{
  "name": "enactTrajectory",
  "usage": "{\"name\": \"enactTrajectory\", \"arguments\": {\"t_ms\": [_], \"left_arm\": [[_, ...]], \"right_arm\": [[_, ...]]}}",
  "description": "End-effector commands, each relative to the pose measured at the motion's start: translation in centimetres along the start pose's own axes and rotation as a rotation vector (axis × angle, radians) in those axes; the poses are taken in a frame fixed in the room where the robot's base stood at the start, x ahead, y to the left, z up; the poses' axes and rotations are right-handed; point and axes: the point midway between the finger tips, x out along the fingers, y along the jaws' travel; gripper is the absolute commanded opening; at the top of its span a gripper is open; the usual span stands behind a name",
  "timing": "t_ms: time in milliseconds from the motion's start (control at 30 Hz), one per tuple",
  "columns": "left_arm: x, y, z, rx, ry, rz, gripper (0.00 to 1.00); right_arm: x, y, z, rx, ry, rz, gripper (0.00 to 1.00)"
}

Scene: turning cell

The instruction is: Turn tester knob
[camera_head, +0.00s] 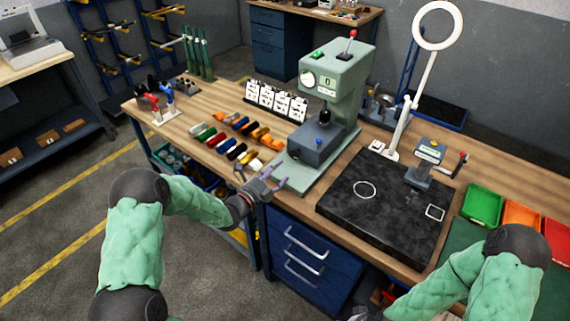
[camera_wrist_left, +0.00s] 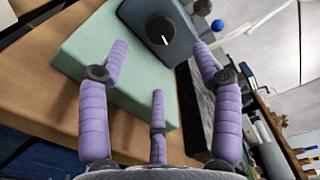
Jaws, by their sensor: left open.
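The tester is a pale green machine (camera_head: 345,75) on the wooden bench, with a small display, a white dial (camera_head: 308,78) and a red-tipped lever (camera_head: 352,35). A blue-grey block (camera_head: 318,140) stands on its green base plate. In the left wrist view a round black knob with a white line (camera_wrist_left: 160,30) is on the block's face, beyond the fingers. My left gripper (camera_head: 275,180) is open and empty in front of the base plate; its purple fingers (camera_wrist_left: 160,85) are spread, apart from the knob. My right gripper is not clearly visible; the right forearm enters at bottom right.
A black slab (camera_head: 385,210) with a ring lamp (camera_head: 437,25) stands right of the tester. Green (camera_head: 483,205) and orange (camera_head: 521,214) bins are further right. Blue drawers (camera_head: 310,255) are below the bench edge.

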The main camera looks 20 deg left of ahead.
Motion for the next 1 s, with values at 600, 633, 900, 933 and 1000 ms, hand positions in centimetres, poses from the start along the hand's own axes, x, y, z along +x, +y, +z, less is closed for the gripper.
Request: {"name": "enactTrajectory", "arguments": {"t_ms": [600, 633, 900, 933, 1000], "left_arm": [[-3.6, 0.0, -0.1, -0.001, 0.001, 0.000, 0.65], [-3.6, 0.0, -0.1, -0.001, 0.001, 0.000, 0.65], [-3.6, 0.0, -0.1, -0.001, 0.000, 0.001, 0.65], [-3.6, 0.0, -0.1, -0.001, 0.001, 0.000, 0.65], [-3.6, 0.0, -0.1, -0.001, 0.000, 0.001, 0.65]], "right_arm": [[0.0, 0.0, 0.0, 0.000, 0.000, 0.000, 0.65], [0.0, 0.0, 0.0, 0.000, 0.000, 0.000, 0.65], [0.0, 0.0, 0.0, 0.000, 0.000, 0.000, 0.65], [0.0, 0.0, 0.0, 0.000, 0.000, 0.000, 0.65], [0.0, 0.0, 0.0, 0.000, 0.000, 0.000, 0.65]]}}
